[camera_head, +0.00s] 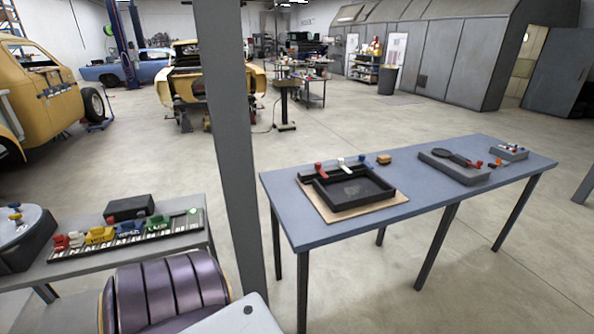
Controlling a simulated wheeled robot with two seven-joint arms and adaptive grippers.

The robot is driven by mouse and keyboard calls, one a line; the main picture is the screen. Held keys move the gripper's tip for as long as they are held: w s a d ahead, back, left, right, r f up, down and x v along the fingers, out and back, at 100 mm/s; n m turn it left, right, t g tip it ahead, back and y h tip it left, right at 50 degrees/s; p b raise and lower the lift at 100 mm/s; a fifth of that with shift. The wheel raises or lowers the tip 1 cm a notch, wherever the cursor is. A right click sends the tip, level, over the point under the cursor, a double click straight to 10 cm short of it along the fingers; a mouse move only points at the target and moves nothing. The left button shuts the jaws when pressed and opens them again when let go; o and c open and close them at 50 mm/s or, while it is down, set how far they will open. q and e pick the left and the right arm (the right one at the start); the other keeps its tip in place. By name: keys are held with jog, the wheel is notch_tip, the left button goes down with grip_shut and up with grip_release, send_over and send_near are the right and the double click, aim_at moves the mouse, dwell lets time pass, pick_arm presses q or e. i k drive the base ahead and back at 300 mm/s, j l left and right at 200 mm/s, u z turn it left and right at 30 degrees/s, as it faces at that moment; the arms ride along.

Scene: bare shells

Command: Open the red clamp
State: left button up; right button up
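A small red piece (318,169) stands at the back edge of a black square tray (372,199) on the blue-grey table at right. It looks like a clamp, but it is too small to tell whether it is open or shut. A white piece (341,163) and a blue piece (364,160) stand to its right. Another red piece (61,242) stands in a row of coloured pieces on the left table; I cannot tell if it is a clamp. Neither of my grippers is in view.
The blue-grey table (330,231) also holds a grey block (440,165) and a small grey holder (509,152). A grey post (230,130) stands between the two tables. A purple ribbed form (165,296) fills the lower left. Concrete floor (400,118) behind the right table is open.

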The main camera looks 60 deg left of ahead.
aim_at(317, 165)
jog(key=u, duration=1.6)
